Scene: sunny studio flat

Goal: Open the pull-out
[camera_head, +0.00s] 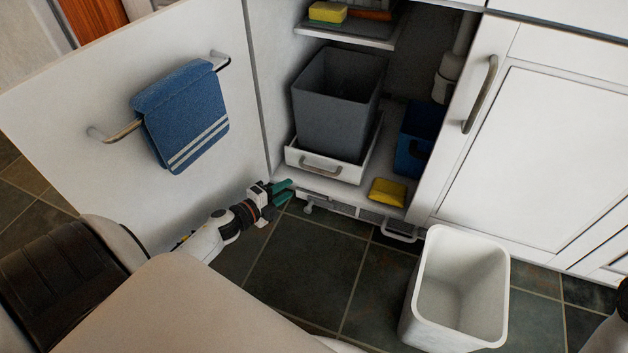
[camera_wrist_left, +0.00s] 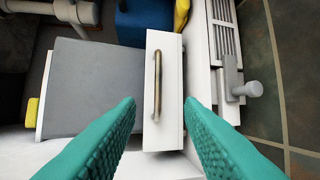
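The pull-out (camera_head: 352,172) is a low white tray with a metal bar handle (camera_head: 320,167) on its front, inside the open cabinet under the counter. A grey bin (camera_head: 336,105) stands in it. My left gripper (camera_head: 285,190) is at the lower left of the cabinet opening, below and left of the handle, and touches nothing that I can see. In the left wrist view its teal fingers (camera_wrist_left: 160,125) are spread wide and empty, with the handle (camera_wrist_left: 156,85) ahead between them. My right gripper is not in view; only part of my right arm shows at the right edge.
The open door (camera_head: 90,90) with a blue towel (camera_head: 182,115) stands left. A yellow cloth (camera_head: 388,192) and a blue container (camera_head: 417,140) are right of the pull-out. A white bin (camera_head: 458,285) stands on the floor. A knob (camera_wrist_left: 250,89) and another handle (camera_head: 402,235) stick out low at the base.

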